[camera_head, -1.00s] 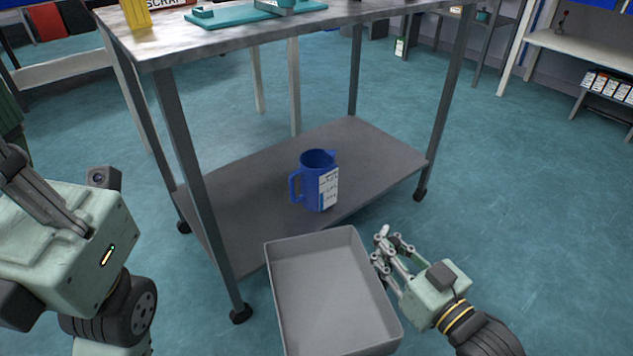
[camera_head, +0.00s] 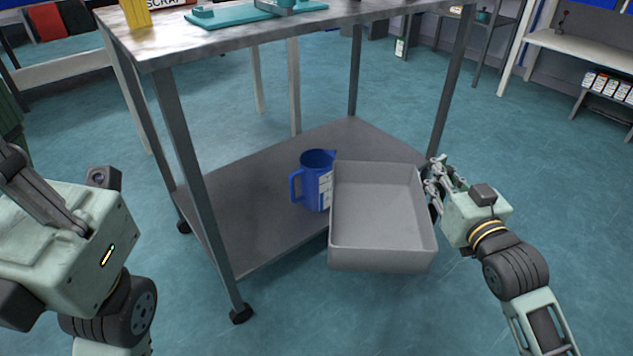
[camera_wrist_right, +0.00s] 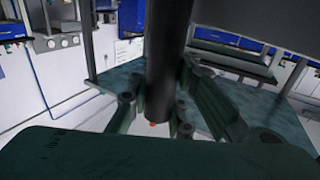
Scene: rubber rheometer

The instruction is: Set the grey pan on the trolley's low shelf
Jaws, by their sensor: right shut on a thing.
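The grey pan (camera_head: 385,254) is an open, empty, rectangular tray. In the head view its far part overlaps the front right of the trolley's low shelf (camera_head: 260,220), and its near part shows against the floor. I cannot tell its exact height above the shelf. In the right wrist view a dark upright shape (camera_wrist_right: 168,60) stands between the fingers. My left gripper's body (camera_head: 60,230) is at the left edge, away from the pan; its fingertips do not show clearly.
A blue jug (camera_head: 310,180) with a white label stands on the low shelf, just left of the pan, which overlaps its right side in view. Trolley legs (camera_head: 190,170) frame the shelf. The shelf's left part is bare. Teal equipment (camera_head: 256,10) lies on the trolley top.

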